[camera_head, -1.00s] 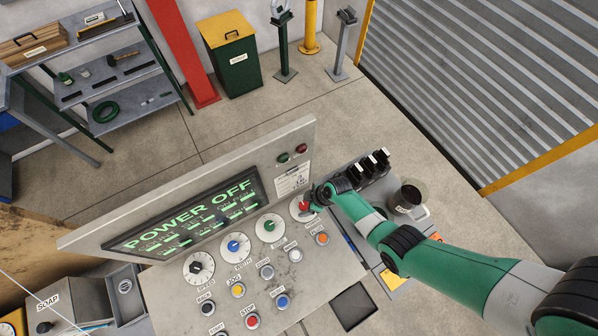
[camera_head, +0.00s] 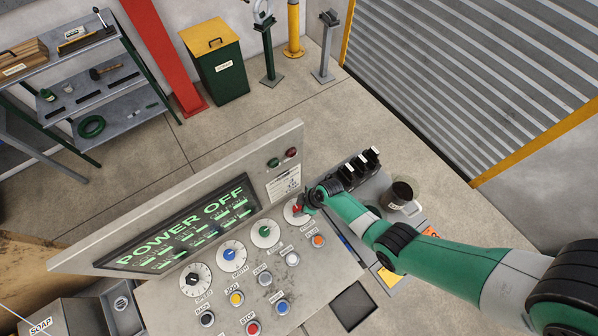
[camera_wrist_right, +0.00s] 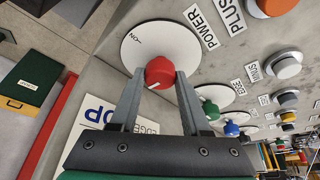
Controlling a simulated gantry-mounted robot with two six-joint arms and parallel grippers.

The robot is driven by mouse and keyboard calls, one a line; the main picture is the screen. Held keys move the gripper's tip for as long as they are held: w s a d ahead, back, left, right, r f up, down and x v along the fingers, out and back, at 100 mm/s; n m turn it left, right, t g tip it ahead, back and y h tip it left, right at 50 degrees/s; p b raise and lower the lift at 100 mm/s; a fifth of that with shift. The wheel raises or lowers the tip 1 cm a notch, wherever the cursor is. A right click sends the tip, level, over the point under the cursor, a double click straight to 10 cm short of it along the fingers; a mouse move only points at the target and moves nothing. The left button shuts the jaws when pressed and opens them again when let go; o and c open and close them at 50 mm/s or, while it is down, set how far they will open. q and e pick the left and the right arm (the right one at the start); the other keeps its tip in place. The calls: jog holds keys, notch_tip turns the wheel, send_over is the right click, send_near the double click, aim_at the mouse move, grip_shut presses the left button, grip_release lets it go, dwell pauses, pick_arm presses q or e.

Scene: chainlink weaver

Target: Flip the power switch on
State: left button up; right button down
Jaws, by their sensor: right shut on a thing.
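The power switch is a red knob (camera_wrist_right: 160,70) on a white round dial (camera_wrist_right: 128,48), beside a POWER label (camera_wrist_right: 208,34). An ON mark shows on the dial, and the knob's white line points away from it, toward the lower left in the wrist view. My right gripper (camera_wrist_right: 160,78) is shut on the knob, one finger on each side. In the head view my right gripper (camera_head: 303,207) largely covers the knob (camera_head: 296,209). The panel's screen (camera_head: 185,228) reads POWER OFF in green letters. My left gripper is not in view.
Green (camera_head: 265,231), blue (camera_head: 232,254) and black (camera_head: 193,279) knobs line up left of the power dial. Several push buttons, including an orange one (camera_head: 318,241), sit below. A mug (camera_head: 401,193) stands on the side tray, near black holders (camera_head: 358,170).

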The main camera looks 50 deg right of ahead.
jog(key=m, duration=0.2)
jog(key=m+h, duration=0.1)
jog(key=m, duration=0.1)
jog(key=shift+a+h+p, duration=0.15)
jog(key=shift+h+p, duration=0.15)
jog(key=shift+p, duration=0.1)
jog(key=m, duration=0.2)
jog(key=m+h, duration=0.1)
jog(key=m, duration=0.1)
jog(key=shift+m+h, duration=0.3)
jog(key=m+h, duration=0.1)
jog(key=m, duration=0.1)
jog(key=m+h, duration=0.1)
jog(key=m, duration=0.2)
jog(key=shift+a+g+b, duration=0.15)
jog(key=shift+g+b, duration=0.15)
jog(key=shift+b, duration=0.1)
jog(key=shift+w+m+g+h, duration=0.1)
jog(key=shift+m+g+h, duration=0.35)
jog(key=shift+m, duration=1.55)
jog(key=shift+c, duration=1.8)
grip_release()
